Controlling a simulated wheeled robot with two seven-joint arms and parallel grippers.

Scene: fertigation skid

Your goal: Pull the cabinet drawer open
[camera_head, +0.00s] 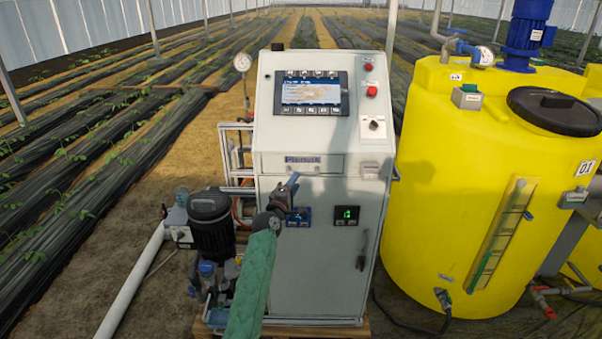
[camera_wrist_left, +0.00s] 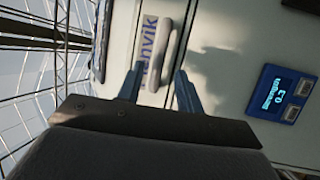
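The grey-white cabinet (camera_head: 325,250) stands in the middle of the head view. Its drawer (camera_head: 332,165) is a shallow front with a dark blue label, below the sloped control panel, and looks shut. In the left wrist view a pale bar handle (camera_wrist_left: 168,45) runs in front of the label. My left gripper (camera_head: 291,181) is just below the drawer front. In the left wrist view its two fingers (camera_wrist_left: 158,78) are apart, with the near end of the handle appearing between the fingertips. I cannot tell whether they touch it. My right gripper is not in view.
A touchscreen (camera_head: 311,93) and red buttons (camera_head: 371,91) sit above the drawer. Small displays (camera_head: 347,215) and a dark door handle (camera_head: 362,250) are below. A yellow tank (camera_head: 440,180) stands close on the right. A pump (camera_head: 210,215) and pipes crowd the left side.

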